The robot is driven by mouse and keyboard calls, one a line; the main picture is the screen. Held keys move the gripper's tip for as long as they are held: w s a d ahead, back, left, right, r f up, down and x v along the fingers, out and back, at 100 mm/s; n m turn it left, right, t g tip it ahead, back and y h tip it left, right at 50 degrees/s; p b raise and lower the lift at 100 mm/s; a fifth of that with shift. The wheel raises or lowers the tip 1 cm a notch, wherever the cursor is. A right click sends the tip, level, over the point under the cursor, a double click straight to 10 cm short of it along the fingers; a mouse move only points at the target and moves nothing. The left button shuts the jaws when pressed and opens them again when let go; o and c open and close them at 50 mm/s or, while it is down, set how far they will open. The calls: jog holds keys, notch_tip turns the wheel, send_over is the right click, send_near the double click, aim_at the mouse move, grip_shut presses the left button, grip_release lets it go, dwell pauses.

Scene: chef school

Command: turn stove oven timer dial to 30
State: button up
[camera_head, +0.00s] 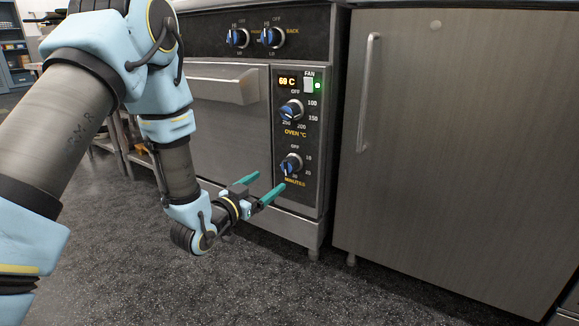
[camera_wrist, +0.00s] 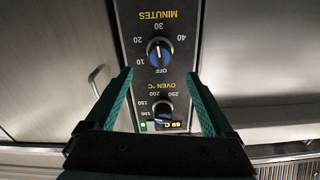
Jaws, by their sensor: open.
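The oven timer dial (camera_head: 291,163), a round black and blue knob marked MINUTES, is the lower dial on the oven's control panel (camera_head: 315,200). In the wrist view the panel is upside down, and the timer dial (camera_wrist: 160,52) shows with OFF below it and 30 above it. Its exact pointer setting is hard to tell. My gripper (camera_head: 270,181) is open and empty, its teal fingers pointing at the panel. In the wrist view the fingertips of my gripper (camera_wrist: 159,74) are spread on either side of the panel, apart from the dial.
Two burner knobs (camera_head: 255,38) sit higher. The oven door handle (camera_head: 222,88) is to the left, a steel cabinet (camera_head: 460,130) to the right.

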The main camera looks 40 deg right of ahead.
aim_at(285, 169)
jog(key=b+x, duration=0.3)
jog(key=x, duration=0.7)
jog(key=shift+w+d, duration=0.1)
jog(key=shift+d, duration=0.2)
jog(key=shift+c, duration=0.3)
jog(key=c, duration=1.3)
jog(key=shift+m, duration=0.7)
jog(key=o, duration=1.4)
jog(key=shift+c, duration=0.2)
jog(key=shift+a, duration=0.1)
